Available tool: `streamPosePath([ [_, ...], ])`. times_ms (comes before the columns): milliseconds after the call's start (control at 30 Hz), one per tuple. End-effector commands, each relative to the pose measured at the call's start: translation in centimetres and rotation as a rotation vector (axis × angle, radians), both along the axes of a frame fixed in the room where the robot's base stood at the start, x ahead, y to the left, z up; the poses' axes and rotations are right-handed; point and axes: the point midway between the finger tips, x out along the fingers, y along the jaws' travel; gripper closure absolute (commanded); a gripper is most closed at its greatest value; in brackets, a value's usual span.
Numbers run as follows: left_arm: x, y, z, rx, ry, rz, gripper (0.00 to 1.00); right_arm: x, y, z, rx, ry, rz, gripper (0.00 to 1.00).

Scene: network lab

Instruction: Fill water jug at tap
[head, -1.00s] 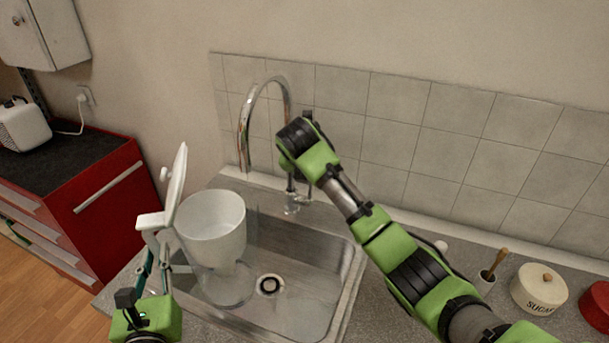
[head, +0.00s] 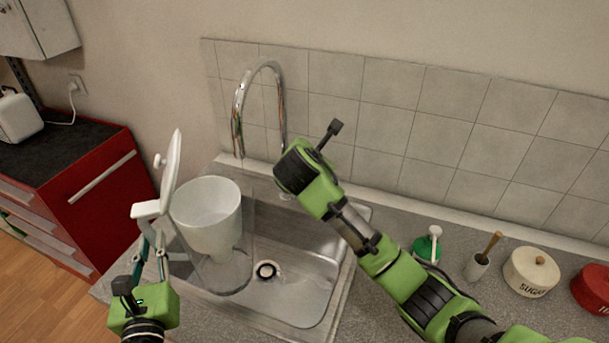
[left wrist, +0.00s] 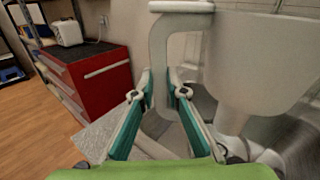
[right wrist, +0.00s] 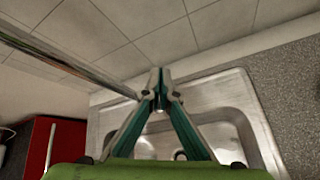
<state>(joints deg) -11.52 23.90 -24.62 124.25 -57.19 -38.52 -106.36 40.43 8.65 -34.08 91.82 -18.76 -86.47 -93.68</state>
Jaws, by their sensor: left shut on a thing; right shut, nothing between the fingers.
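The water jug (head: 207,205) is in the head view, with a white inner funnel, a clear body and a raised white lid. It is upright over the left part of the sink (head: 310,262). My left gripper (head: 150,262) is shut on its white handle (left wrist: 160,60), which stands between the fingers in the left wrist view. The chrome tap (head: 262,70) arches behind, its spout end close above the jug's right rim. I cannot make out a water stream. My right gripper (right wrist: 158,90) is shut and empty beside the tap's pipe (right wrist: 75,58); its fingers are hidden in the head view.
A red cabinet (head: 105,195) is at left. Tiled wall (head: 400,120) closes the back.

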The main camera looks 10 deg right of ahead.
Motion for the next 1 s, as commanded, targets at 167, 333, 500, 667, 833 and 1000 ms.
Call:
streamPosePath([
  [167,0.0,0.0,0.4,-0.005,-0.008,-0.001,1.0,-0.6,-1.6,-2.4,0.148,-0.27,-0.113,1.0],
  [333,0.0,0.0,0.4,-0.005,-0.008,-0.001,1.0,-2.1,-1.5,-3.8,0.303,-0.5,-0.12,1.0],
  [500,0.0,0.0,0.4,-0.005,-0.008,-0.001,1.0,-4.7,0.2,-5.4,0.478,-0.658,-0.047,1.0],
  [667,0.0,0.0,0.4,-0.005,-0.008,-0.001,1.0,-7.4,2.6,-7.1,0.636,-0.718,0.049,1.0],
  [833,0.0,0.0,0.4,-0.005,-0.008,-0.001,1.0,-9.5,4.6,-8.3,0.746,-0.721,0.118,1.0],
  [1000,0.0,0.0,0.4,-0.005,-0.008,-0.001,1.0,-9.8,5.4,-8.7,0.79,-0.718,0.143,1.0],
])
